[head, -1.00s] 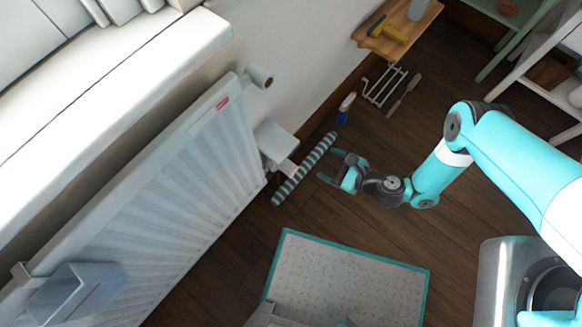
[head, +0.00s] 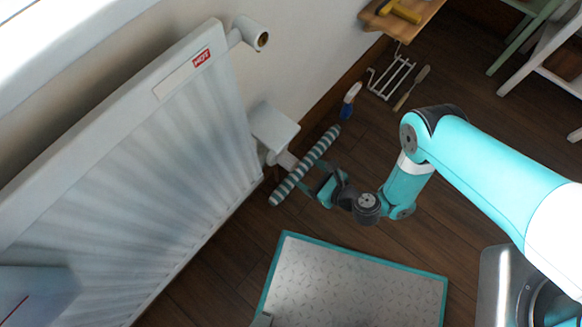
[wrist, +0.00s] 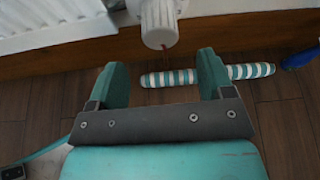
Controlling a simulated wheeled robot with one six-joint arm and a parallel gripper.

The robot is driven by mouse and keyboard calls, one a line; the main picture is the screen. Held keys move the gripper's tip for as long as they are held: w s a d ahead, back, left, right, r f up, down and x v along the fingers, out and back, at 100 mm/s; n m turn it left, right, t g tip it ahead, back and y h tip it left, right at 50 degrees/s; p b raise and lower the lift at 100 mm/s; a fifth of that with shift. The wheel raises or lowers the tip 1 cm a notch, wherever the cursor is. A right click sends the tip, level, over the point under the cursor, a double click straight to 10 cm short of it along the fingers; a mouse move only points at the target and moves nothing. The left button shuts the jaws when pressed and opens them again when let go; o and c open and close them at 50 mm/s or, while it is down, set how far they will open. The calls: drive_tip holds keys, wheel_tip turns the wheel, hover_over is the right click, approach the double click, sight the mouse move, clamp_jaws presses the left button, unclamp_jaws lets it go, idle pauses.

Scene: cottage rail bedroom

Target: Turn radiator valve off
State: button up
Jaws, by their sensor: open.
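The white radiator (head: 150,170) stands along the wall with a red HOT label near its top corner. The knob's markings cannot be read.
A striped roll (head: 305,167) lies on the floor between knob and gripper, partly behind my fingers. A white box (head: 273,127) sits above the knob.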

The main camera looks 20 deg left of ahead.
sight(295, 167)
drive_tip(key=b+x, duration=0.1)
drive_tip(key=b, duration=0.1)
drive_tip(key=b+x, duration=0.2)
drive_tip(key=shift+a+f, duration=0.15)
drive_tip(key=shift+f, duration=0.3)
drive_tip(key=b, duration=0.2)
drive_tip(key=a+b, duration=0.1)
drive_tip(key=b, duration=0.1)
drive_tip(key=shift+w+f, duration=0.25)
drive_tip(key=shift+w, duration=0.1)
drive_tip(key=b, duration=0.2)
drive_tip(key=a+b, duration=0.1)
drive_tip(key=b, duration=0.2)
drive_tip(key=shift+w+f+b, duration=0.15)
drive_tip(key=shift+f+b, duration=0.1)
drive_tip(key=shift+b, duration=0.1)
drive_tip(key=b+x, duration=0.2)
drive_tip(key=b, duration=0.1)
drive_tip(key=shift+a+r, duration=0.1)
drive_tip(key=shift+r, duration=0.05)
drive_tip(key=shift+w+a+r+b, duration=0.15)
drive_tip(key=shift+a+b, duration=0.15)
drive_tip(key=shift+b, duration=0.3)
drive_tip(key=c, duration=0.9)
